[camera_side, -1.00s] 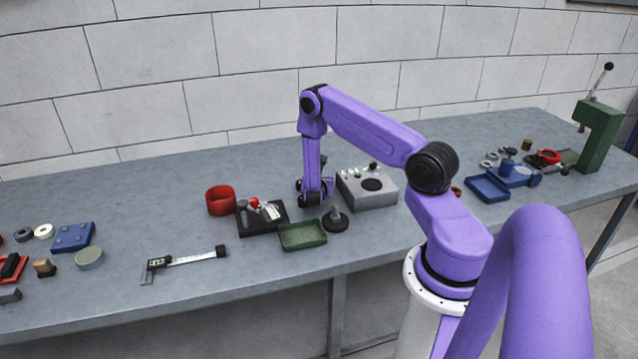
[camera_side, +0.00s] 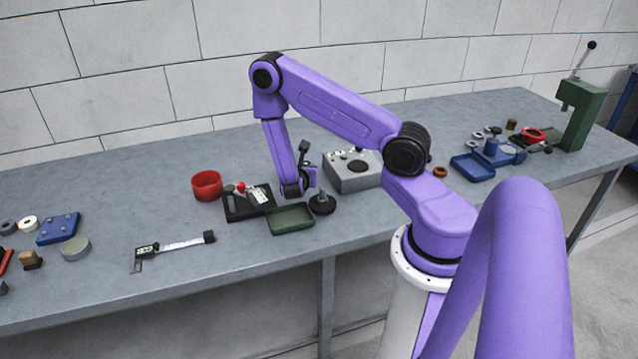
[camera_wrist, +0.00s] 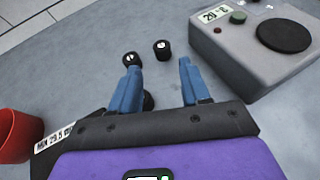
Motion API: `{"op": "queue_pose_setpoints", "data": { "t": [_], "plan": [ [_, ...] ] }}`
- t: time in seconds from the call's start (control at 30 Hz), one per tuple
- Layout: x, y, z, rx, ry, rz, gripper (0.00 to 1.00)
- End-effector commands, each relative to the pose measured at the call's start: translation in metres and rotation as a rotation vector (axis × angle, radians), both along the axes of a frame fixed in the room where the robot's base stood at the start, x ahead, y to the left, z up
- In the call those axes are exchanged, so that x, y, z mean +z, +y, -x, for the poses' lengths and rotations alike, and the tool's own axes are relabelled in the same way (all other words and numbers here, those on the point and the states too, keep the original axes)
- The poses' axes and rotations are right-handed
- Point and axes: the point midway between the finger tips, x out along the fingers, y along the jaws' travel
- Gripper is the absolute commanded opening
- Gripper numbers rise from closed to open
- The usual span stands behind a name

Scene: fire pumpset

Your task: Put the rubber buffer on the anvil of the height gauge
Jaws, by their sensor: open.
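Two short black cylinders with white marks on top stand on the bench in the wrist view. One black cylinder (camera_wrist: 162,49) is beyond the gap between my fingers; the other black cylinder (camera_wrist: 131,59) is at the left fingertip, contact unclear. They look like rubber buffers; I cannot tell which is the task's. My gripper (camera_wrist: 158,66) is open, its blue fingers apart with nothing held. In the side view my arm hides the cylinders and the fingertips. A black-based device (camera_side: 236,212) with a red knob and display, likely the height gauge, stands left of my gripper; its anvil is unclear.
A grey box with a black disc (camera_side: 340,178) stands right of my gripper. A red cup (camera_side: 207,186) is at left, a green tray (camera_side: 291,219) and a round black stand (camera_side: 322,207) in front. A caliper (camera_side: 178,247) lies further left.

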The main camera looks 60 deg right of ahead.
Motion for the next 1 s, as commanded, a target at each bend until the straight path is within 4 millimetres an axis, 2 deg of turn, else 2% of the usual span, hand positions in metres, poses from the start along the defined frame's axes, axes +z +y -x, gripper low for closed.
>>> {"op": "queue_pose_setpoints", "data": {
  "t": [0.13,0.23,0.3,0.47,0.73,1.0],
  "plan": [
    [0.037,0.019,-0.004,-0.066,-0.082,-0.005,0.46],
    [0.068,0.04,0.002,-0.141,-0.157,-0.039,0.46],
    [0.086,0.057,0.01,-0.195,-0.204,-0.08,0.46],
    [0.117,0.098,0.038,-0.315,-0.291,-0.222,0.46],
    [0.145,0.177,0.103,-0.495,-0.336,-0.584,0.46],
    [0.166,0.256,0.185,-0.64,-0.21,-1.009,0.46]
  ]
}}
